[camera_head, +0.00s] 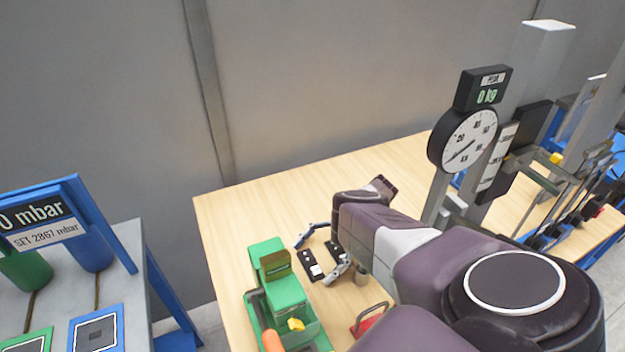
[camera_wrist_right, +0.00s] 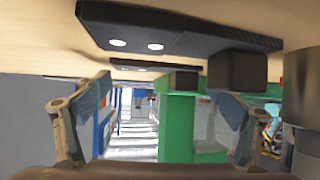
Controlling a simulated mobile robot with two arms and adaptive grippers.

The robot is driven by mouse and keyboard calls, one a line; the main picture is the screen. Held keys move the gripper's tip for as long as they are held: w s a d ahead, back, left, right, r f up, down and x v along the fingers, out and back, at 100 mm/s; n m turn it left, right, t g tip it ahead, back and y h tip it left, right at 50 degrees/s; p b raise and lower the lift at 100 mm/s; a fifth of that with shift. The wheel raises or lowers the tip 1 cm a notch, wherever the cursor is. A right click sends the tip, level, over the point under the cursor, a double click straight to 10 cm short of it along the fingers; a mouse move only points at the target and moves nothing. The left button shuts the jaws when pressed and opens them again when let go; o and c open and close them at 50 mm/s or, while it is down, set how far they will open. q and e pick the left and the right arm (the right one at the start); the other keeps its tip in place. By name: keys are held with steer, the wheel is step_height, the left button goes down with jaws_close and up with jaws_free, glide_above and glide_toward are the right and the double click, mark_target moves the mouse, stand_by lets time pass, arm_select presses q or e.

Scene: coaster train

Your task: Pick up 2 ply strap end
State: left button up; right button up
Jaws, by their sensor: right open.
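A black strap end (camera_head: 311,262) with white marks lies on the wooden table, just right of the green machine. Another dark piece shows beside it, partly hidden by my right gripper. In the right wrist view a black strap end (camera_wrist_right: 180,32) with two white dots and a dark block crosses the top, close to the camera. A second dark piece with small pale dots lies behind it. My right gripper (camera_head: 322,253) is open above the strap ends, one finger to each side. In the wrist view its fingers (camera_wrist_right: 165,113) are apart with nothing between them. My left gripper is not in view.
The green machine (camera_head: 286,290) with an orange handle stands close to the left of my right gripper. A red object (camera_head: 370,319) lies in front. A dial scale (camera_head: 462,140) stands at the right. The table's back part is clear. A blue-framed pressure station (camera_head: 122,235) stands at the left.

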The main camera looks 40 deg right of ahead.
steer(key=shift+s, duration=0.25)
steer(key=c, duration=1.8)
steer(key=shift+c, duration=0.4)
steer(key=c, duration=0.4)
